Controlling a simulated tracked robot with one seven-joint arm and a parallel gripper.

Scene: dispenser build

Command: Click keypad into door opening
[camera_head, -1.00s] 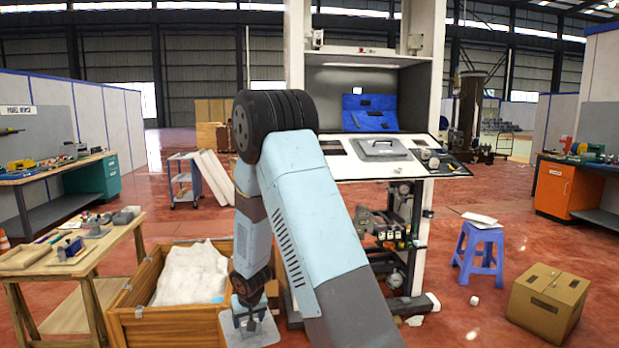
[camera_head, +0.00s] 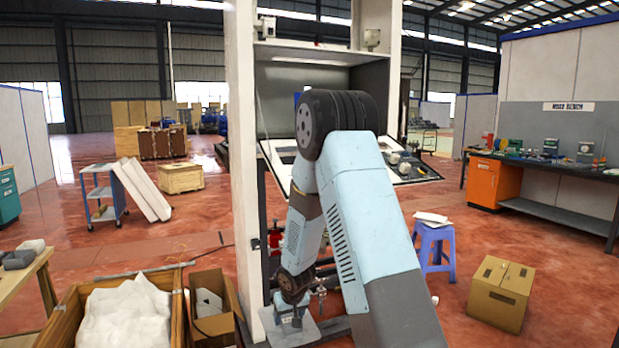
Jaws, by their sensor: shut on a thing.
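My gripper (camera_head: 289,314) hangs low in front of the white cabinet, pointing down. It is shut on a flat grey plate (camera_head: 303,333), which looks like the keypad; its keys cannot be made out. The plate is roughly level, below the door and apart from it. The door (camera_head: 428,173) is a pale panel with a dark edge, folded out from the cabinet (camera_head: 243,130). My arm hides its middle. Part of a dark opening (camera_head: 284,149) shows left of my arm, and small fittings (camera_head: 398,160) show to the right.
A wooden crate (camera_head: 60,325) with white wrapping and an open carton (camera_head: 228,328) stand left of my gripper. A blue stool (camera_head: 434,245) and a closed cardboard box (camera_head: 501,294) stand to the right. A cart (camera_head: 101,198) is farther back left.

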